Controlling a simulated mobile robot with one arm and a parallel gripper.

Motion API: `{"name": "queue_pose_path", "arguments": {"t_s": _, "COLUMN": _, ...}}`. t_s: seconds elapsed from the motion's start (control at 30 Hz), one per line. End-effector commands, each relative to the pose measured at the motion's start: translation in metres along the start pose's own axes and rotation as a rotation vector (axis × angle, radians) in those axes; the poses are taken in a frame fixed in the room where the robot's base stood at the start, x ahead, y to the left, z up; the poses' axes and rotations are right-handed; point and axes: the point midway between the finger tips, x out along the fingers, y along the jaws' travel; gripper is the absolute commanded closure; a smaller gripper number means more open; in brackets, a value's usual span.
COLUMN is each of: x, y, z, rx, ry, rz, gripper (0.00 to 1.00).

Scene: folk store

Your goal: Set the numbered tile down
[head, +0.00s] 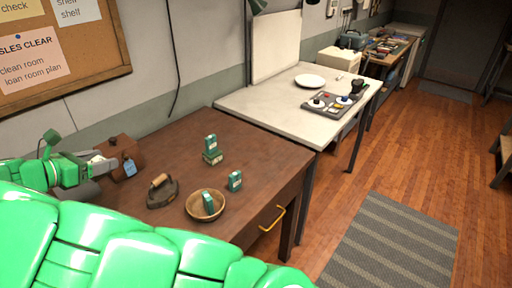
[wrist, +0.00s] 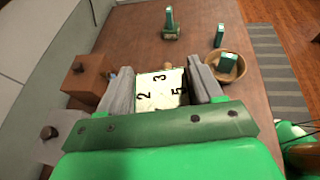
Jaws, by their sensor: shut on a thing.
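My gripper (wrist: 164,88) is shut on the numbered tile (wrist: 158,92). The tile is a pale cream piece with black digits, among them 2, 3 and 5, held between the two grey fingers in the wrist view. In the head view my gripper (head: 98,164) is at the left, over the left part of the brown wooden table (head: 262,150), close to a brown box (head: 118,150) with a blue tag. The tile is hard to make out there. I cannot tell whether it touches the table.
An old iron (head: 162,191) stands right of my gripper. A wooden bowl (head: 191,210) holds a green box (head: 207,202). Another green box (head: 235,181) and a stacked pair (head: 211,150) stand nearby. The table's right end is clear. A white table (head: 260,98) adjoins behind.

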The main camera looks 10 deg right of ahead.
Motion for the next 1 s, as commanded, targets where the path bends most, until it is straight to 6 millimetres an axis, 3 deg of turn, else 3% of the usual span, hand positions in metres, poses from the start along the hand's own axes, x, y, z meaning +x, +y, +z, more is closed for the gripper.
{"name": "queue_pose_path", "arguments": {"t_s": 0.37, "x": 0.050, "y": 0.022, "z": 0.021, "rx": -0.032, "ry": -0.001, "rz": 0.075, "gripper": 0.70}}
{"name": "queue_pose_path", "arguments": {"t_s": 1.0, "x": 0.188, "y": 0.058, "z": 0.090, "rx": -0.135, "ry": -0.002, "rz": 0.324, "gripper": 0.70}}
